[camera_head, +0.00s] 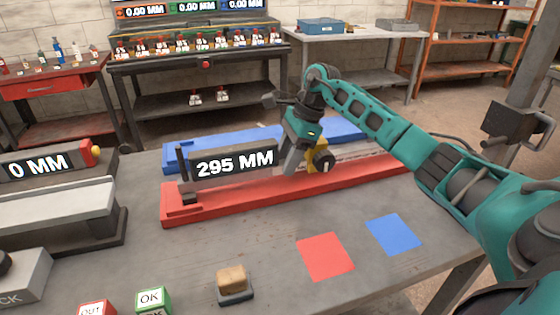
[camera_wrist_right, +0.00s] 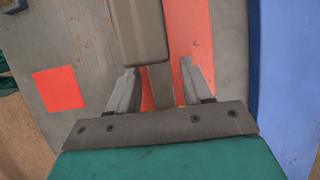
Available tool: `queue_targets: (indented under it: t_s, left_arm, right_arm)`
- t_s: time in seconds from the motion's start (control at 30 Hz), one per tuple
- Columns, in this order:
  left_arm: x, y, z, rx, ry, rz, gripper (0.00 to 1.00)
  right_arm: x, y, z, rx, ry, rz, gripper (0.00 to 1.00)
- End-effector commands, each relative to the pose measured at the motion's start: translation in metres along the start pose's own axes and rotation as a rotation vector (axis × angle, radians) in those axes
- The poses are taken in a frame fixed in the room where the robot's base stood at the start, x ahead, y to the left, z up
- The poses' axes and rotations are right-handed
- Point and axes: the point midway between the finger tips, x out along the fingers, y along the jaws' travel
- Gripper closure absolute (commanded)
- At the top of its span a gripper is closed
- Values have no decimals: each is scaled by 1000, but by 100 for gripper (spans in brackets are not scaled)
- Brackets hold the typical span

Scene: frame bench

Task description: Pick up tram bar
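The tram bar (camera_head: 235,162) is a long grey bar with a display reading 295 MM, over the red rail (camera_head: 230,200) on the bench. It has a dark upright post at its left end and a yellow-and-black part near its right end. My right gripper (camera_head: 287,170) is at the bar, just right of the display. In the right wrist view, the fingers of my right gripper (camera_wrist_right: 158,80) are apart, with the tram bar (camera_wrist_right: 145,30) running between them and narrow gaps showing beside it. My left gripper is not in view.
A blue rail (camera_head: 220,135) lies behind the red one. A red square (camera_head: 325,257) and a blue square (camera_head: 394,234) mark the bench front. A gauge reading 0 MM (camera_head: 38,166) stands at left. OUT and OK blocks (camera_head: 150,299) and a tan-topped block (camera_head: 232,280) sit at the front.

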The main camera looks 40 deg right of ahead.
Motion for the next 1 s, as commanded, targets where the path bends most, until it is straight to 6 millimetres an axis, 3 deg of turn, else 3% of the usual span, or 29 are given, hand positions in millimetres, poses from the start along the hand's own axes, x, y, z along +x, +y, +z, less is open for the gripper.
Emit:
queue_targets:
  t_s: [0.07, 0.5, 1.0]
  left_arm:
    - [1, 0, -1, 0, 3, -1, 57]
    - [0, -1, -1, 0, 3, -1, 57]
    - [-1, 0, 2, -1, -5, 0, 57]
  right_arm:
    - [0, 0, 0, 0, 0, 0, 58]
    - [-1, 0, 0, 0, 0, 0, 100]
    - [-1, 0, 0, 0, 0, 0, 100]
